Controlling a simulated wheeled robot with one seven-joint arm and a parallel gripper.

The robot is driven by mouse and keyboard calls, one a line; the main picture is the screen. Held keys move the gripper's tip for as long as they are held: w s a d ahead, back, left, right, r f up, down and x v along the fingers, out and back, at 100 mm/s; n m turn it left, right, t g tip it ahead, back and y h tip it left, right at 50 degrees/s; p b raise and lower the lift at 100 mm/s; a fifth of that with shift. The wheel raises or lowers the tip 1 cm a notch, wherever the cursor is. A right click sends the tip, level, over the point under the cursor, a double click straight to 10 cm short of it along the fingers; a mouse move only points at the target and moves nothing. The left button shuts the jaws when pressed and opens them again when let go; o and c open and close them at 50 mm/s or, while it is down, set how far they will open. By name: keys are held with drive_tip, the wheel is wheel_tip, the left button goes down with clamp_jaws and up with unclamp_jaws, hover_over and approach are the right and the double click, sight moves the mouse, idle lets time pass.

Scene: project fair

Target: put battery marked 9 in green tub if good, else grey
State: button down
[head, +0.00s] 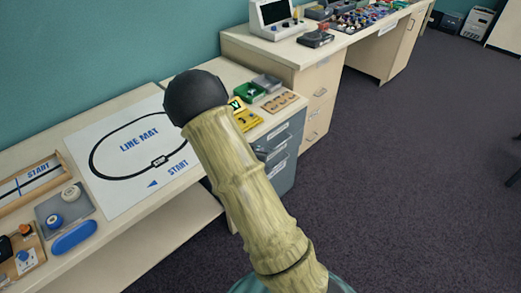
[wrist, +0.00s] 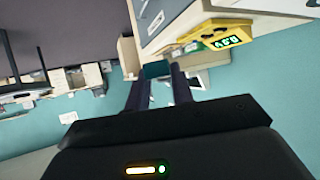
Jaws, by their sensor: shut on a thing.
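In the wrist view my gripper (wrist: 158,80) is shut on a small dark teal block (wrist: 157,69), which looks like the battery; no mark on it can be read. In the head view my arm hides the gripper and the block. The yellow tester (head: 247,119) stands on the drawer unit, partly behind my arm. It also shows in the wrist view (wrist: 206,38), its display lit with green digits too small to read surely. The green tub (head: 250,92) stands behind the tester, with the grey tub (head: 266,82) behind it to the right.
A wooden holder (head: 281,101) with round spots lies right of the tester. The line mat (head: 125,180) covers the bench to the left, with a blue case (head: 74,237) in front. A second desk (head: 290,50) with electronics stands at the back. The carpet to the right is clear.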

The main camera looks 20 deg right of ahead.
drive_tip(key=a+f+n+t+y, duration=0.2)
drive_tip(key=a+f+n+y, duration=0.5)
drive_tip(key=a+f, duration=0.5)
drive_tip(key=shift+w+f+n+t+y, duration=0.3)
drive_tip(key=shift+n+t+y, duration=0.1)
drive_tip(key=shift+n, duration=0.1)
